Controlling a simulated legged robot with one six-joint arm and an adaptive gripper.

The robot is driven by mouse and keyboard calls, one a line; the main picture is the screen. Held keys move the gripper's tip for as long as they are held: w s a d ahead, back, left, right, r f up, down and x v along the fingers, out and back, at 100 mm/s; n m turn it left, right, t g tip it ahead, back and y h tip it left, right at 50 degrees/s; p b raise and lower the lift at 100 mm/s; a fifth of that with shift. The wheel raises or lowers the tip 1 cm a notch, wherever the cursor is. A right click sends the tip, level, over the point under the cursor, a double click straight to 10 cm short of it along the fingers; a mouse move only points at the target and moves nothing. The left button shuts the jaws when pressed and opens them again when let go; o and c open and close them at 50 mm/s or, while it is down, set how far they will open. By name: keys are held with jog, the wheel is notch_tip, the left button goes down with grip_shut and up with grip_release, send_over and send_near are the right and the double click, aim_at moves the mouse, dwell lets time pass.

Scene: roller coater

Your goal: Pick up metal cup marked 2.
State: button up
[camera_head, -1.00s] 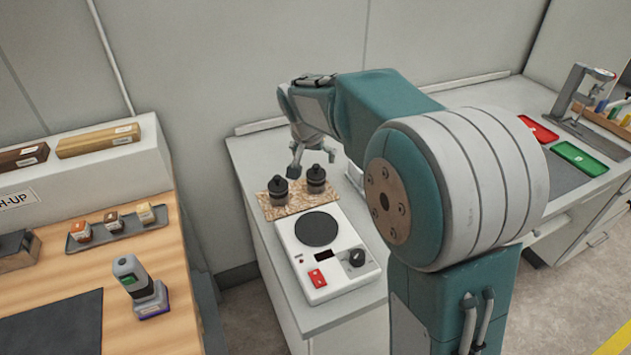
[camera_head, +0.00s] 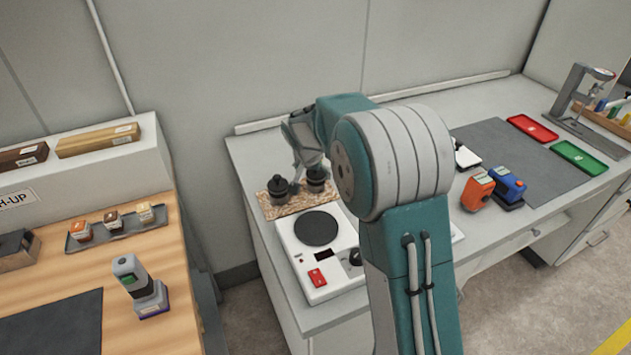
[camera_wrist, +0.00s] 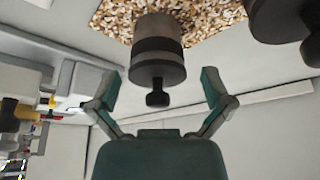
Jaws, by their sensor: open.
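Two metal cups with black knobbed lids stand upright on a speckled board (camera_head: 296,204): a left cup (camera_head: 278,191) and a right cup (camera_head: 316,184). No number is readable on either, so I cannot tell which is marked 2. My gripper (camera_head: 310,163) is at the right cup and partly covers it. In the wrist view, my gripper (camera_wrist: 160,76) is open, with one finger on each side of a cup (camera_wrist: 158,45) and visible gaps between. The other cup (camera_wrist: 288,22) is cut off at the top right.
A white device with a black round plate (camera_head: 317,229) stands in front of the board. Orange (camera_head: 478,191) and blue (camera_head: 508,186) devices sit on the right counter, near red (camera_head: 532,128) and green (camera_head: 580,157) trays. The wall is close behind the cups.

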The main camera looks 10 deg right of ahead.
aim_at(314, 174)
jog(key=x, duration=0.3)
jog(key=shift+s, duration=0.1)
jog(key=c, duration=1.3)
jog(key=shift+o, duration=0.2)
jog(key=shift+r, duration=0.1)
